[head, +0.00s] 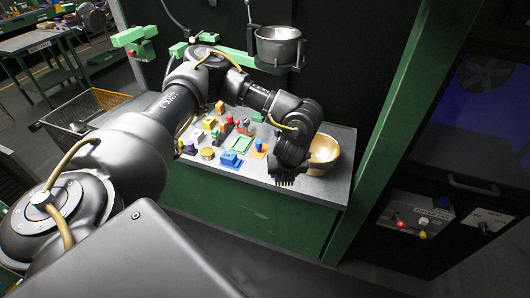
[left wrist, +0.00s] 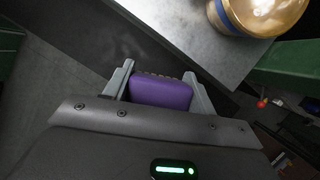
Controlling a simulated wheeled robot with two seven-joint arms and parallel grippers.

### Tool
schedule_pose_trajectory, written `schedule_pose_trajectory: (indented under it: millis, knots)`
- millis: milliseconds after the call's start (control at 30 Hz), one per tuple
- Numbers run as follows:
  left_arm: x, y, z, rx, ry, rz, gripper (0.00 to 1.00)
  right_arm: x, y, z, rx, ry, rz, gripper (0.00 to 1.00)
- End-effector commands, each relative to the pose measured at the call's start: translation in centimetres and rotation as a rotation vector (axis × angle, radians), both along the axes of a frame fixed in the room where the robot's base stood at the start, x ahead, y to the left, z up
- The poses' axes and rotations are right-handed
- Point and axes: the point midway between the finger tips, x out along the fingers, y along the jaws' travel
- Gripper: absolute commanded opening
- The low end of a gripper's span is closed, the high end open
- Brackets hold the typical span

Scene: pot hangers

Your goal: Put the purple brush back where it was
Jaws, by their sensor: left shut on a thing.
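The purple brush (left wrist: 160,92) sits between the two grey fingers of my left gripper (left wrist: 162,86) in the left wrist view. A row of tan bristles shows along its far edge. My left gripper is shut on it. In the head view my left gripper (head: 284,182) points down at the front edge of the grey table, just left of the brass bowl. The brush itself is hidden there behind the wrist. My right gripper is in neither view.
The brass bowl (head: 323,154) stands at the table's right end and also shows in the left wrist view (left wrist: 258,12). Several small coloured objects, among them a blue block (head: 229,158), crowd the grey table (head: 338,183). A metal pot (head: 278,46) hangs above the back.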

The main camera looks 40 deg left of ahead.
Motion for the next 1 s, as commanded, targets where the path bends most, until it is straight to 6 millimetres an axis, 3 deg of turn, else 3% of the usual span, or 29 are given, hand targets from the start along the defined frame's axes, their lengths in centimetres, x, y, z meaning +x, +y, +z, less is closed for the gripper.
schedule_pose_trajectory:
  millis: [133, 300, 633, 767, 1000]
  knots:
    - [0.1, 2.1, -0.4, -0.006, 0.003, -0.198, 0.23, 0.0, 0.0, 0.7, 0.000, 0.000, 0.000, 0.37]
    - [0.4, 3.3, -0.6, -0.002, 0.002, -0.339, 0.23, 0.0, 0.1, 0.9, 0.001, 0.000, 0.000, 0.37]
    - [0.7, 3.8, -0.7, 0.001, 0.000, -0.404, 0.23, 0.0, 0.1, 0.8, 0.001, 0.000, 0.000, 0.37]
    - [1.5, 4.9, -1.7, -0.001, 0.002, -0.398, 0.23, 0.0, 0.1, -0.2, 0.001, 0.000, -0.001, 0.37]
    - [4.7, 9.6, -4.6, -0.003, 0.003, -0.391, 0.23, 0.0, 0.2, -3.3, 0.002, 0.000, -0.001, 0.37]
